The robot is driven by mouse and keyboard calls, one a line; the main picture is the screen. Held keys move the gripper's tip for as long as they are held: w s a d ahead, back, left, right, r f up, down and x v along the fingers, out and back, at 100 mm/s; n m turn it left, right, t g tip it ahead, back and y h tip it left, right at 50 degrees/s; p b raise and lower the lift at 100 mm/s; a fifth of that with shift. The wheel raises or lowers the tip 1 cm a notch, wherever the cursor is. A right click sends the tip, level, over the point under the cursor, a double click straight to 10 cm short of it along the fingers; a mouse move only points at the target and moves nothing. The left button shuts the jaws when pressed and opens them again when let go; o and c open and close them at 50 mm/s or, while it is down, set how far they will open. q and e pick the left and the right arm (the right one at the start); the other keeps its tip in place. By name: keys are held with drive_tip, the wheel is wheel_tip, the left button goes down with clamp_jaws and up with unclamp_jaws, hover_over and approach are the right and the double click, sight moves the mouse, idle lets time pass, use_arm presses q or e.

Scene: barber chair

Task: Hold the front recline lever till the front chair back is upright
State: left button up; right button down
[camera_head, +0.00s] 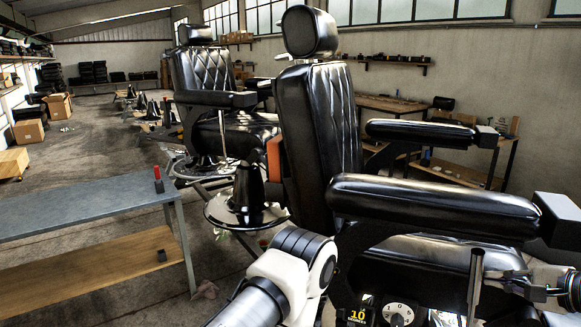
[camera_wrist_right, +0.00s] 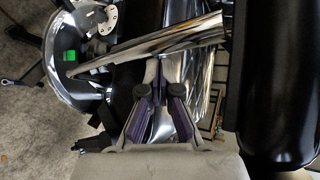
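The front chair is black leather with a tufted back (camera_head: 325,125) and a round headrest (camera_head: 309,32). Its back stands close to upright, with a slight lean. A grey metal lever (camera_head: 475,282) rises beside the seat, under the near armrest (camera_head: 435,205). My right gripper (camera_head: 518,288) is at the lower right, to the right of this lever, and small in view. In the right wrist view its dark fingers (camera_wrist_right: 159,92) are close together beside a chrome bar (camera_wrist_right: 165,46). What lies between the fingertips is unclear. My left gripper does not show.
A second black chair (camera_head: 205,90) stands behind to the left. A grey-topped bench (camera_head: 85,210) with a red-topped item (camera_head: 158,181) is at the left. A numbered dial (camera_head: 398,314) sits low by the front chair. The floor at the back left is partly clear.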

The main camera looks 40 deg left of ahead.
drive_tip(key=shift+s+a+b, duration=0.1)
drive_tip(key=shift+a+b, duration=0.2)
drive_tip(key=shift+b, duration=0.05)
drive_tip(key=shift+f, duration=0.1)
drive_tip(key=shift+s+a+f+b, duration=0.1)
drive_tip(key=shift+s+a+b, duration=0.05)
drive_tip(key=shift+a+b, duration=0.3)
drive_tip(key=shift+s+a+f+b, duration=0.1)
drive_tip(key=shift+a+b, duration=0.3)
drive_tip(key=shift+a, duration=0.05)
drive_tip(key=d, duration=0.2)
drive_tip(key=w+d+r, duration=0.1)
drive_tip(key=shift+d, duration=0.3)
drive_tip(key=shift+d, duration=0.1)
